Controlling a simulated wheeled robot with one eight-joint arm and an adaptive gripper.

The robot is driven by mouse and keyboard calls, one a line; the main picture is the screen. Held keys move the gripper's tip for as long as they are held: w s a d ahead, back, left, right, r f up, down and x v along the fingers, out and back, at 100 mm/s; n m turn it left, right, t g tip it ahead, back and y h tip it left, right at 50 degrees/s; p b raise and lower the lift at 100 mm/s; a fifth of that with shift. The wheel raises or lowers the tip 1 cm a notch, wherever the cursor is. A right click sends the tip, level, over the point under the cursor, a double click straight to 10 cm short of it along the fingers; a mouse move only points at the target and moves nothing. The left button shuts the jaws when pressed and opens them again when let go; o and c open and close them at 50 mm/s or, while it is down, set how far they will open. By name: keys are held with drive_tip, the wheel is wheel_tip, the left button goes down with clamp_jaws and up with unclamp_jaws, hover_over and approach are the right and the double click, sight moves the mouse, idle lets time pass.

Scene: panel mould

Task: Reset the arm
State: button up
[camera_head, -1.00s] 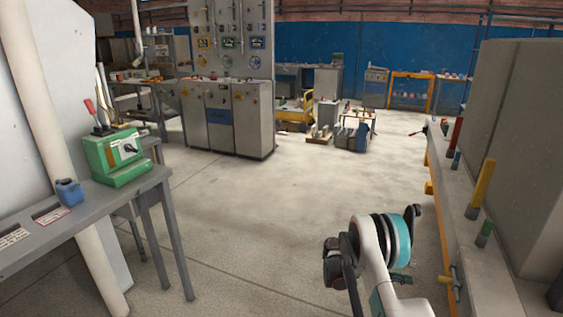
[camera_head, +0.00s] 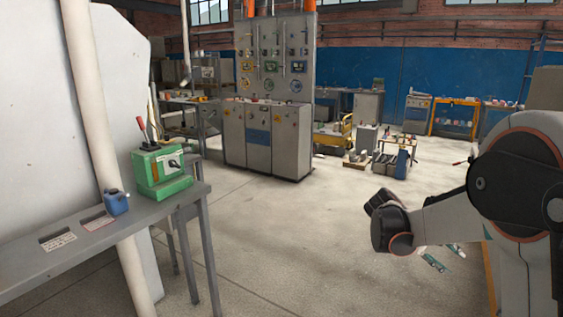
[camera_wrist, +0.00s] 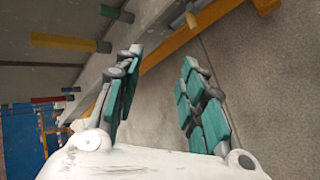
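My arm is folded in the lower right of the head view, its dark joint close to the camera. My gripper (camera_head: 442,257) shows only partly there, as teal finger pieces below the forearm. In the wrist view the two teal fingers of my gripper (camera_wrist: 160,72) stand well apart.
A bench (camera_wrist: 152,55) with an orange rail runs close beside the fingers. At the left stands a grey table (camera_head: 105,250) with a green box (camera_head: 160,170) and a blue can (camera_head: 116,203). A grey panel cabinet (camera_head: 265,140) stands ahead. The middle floor (camera_head: 290,220) is clear.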

drive_tip(key=s+a+r+m+t+y, duration=0.1)
drive_tip(key=s+a+r+t+y, duration=0.3)
drive_tip(key=s+a, duration=1.9)
drive_tip(key=s+t+y, duration=0.1)
drive_tip(key=t+y, duration=0.2)
drive_tip(key=y, duration=0.3)
drive_tip(key=shift+s+a+m+t, duration=0.3)
drive_tip(key=shift+s+m+t, duration=0.1)
drive_tip(key=shift+c, duration=0.4)
